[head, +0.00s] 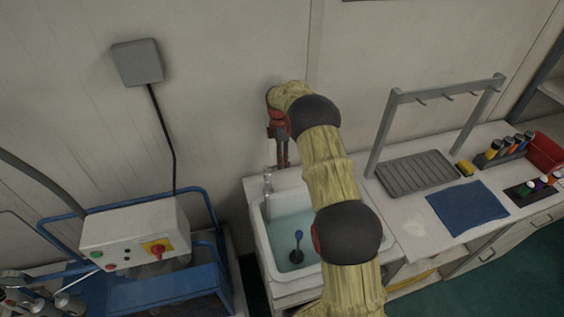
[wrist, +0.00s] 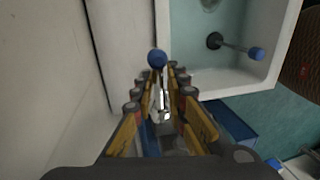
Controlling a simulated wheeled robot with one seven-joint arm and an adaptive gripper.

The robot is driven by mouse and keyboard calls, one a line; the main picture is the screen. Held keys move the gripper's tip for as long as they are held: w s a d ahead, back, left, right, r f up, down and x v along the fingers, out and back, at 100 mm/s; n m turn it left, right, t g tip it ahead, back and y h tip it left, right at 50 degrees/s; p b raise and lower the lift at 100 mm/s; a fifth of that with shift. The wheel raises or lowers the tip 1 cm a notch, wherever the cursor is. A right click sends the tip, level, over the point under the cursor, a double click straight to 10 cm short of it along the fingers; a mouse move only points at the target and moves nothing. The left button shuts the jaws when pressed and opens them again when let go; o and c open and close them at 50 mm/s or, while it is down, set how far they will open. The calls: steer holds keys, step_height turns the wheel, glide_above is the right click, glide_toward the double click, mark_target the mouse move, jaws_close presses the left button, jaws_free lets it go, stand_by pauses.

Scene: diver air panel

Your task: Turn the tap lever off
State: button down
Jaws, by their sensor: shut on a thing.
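The chrome tap (head: 267,181) stands at the back left corner of the sink. My gripper (head: 282,163) reaches down beside it at the back of the sink, near the wall. In the wrist view the two rows of finger pads of my gripper (wrist: 159,78) close around the tap lever, whose blue ball knob (wrist: 157,58) shows just beyond the fingertips. Shiny metal shows between the fingers. The lever is hidden by my gripper in the head view, and its exact angle cannot be told.
The sink (head: 258,228) holds water and a dark-based rod with a blue tip (head: 298,234). A control box (head: 133,237) on a blue frame stands to the left. A drying rack, blue cloth (head: 467,207) and bottles lie on the right counter. The wall is close behind.

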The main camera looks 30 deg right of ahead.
steer(key=shift+w+r, duration=0.1)
steer(key=shift+w, duration=0.05)
stand_by(0.3)
steer(key=c, duration=1.9)
jaws_free()
steer(key=r, duration=0.2)
steer(key=w+r, duration=0.1)
steer(key=r, duration=0.4)
steer(key=shift+w+d+r, duration=0.1)
steer(key=shift+w+d, duration=0.05)
steer(key=shift+w, duration=0.1)
